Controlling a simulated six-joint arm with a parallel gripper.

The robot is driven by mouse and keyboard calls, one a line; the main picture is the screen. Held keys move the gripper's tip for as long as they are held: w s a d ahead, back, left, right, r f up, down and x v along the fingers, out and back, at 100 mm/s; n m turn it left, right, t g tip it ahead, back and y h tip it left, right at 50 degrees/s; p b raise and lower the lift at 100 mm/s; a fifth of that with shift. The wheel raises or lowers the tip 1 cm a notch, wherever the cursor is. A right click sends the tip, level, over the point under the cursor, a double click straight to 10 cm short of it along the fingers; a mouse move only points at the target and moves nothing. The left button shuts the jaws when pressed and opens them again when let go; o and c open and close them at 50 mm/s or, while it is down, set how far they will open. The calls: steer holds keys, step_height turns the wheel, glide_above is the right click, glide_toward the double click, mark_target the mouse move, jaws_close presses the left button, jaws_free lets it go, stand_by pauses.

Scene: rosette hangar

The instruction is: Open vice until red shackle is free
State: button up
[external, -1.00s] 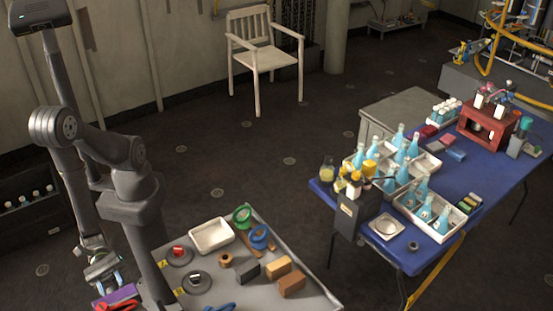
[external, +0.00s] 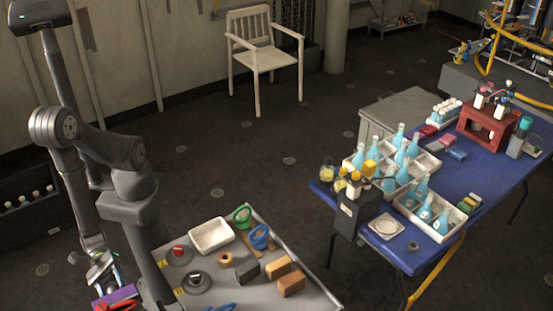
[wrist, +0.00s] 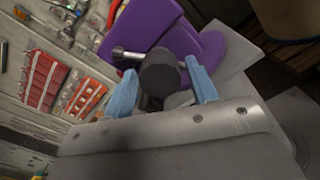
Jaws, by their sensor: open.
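The purple vice (external: 118,295) is at the bottom left of the external view, partly cut off by the frame edge. A red piece (external: 128,305) shows beside it; it is too small to tell whether this is the shackle or whether it is clamped. In the wrist view the purple vice body (wrist: 150,25) lies beyond a dark round screw head (wrist: 160,75) with a silver cross bar (wrist: 127,54). My gripper (wrist: 162,88) is open, with one blue fingertip on each side of the screw head. I cannot tell whether they touch it. The jaw gap is hidden.
A grey table (external: 225,290) beside my arm holds a white tray (external: 211,235), tape rolls and several blocks. A blue table (external: 455,180) with bottles stands farther right. In the wrist view, red and orange items (wrist: 45,80) lie at the left.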

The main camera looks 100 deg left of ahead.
steer(key=shift+m, duration=3.9)
steer(key=shift+c, duration=0.2)
steer(key=c, duration=1)
steer(key=n, duration=0.6)
steer(key=o, duration=1)
steer(key=shift+o, duration=0.2)
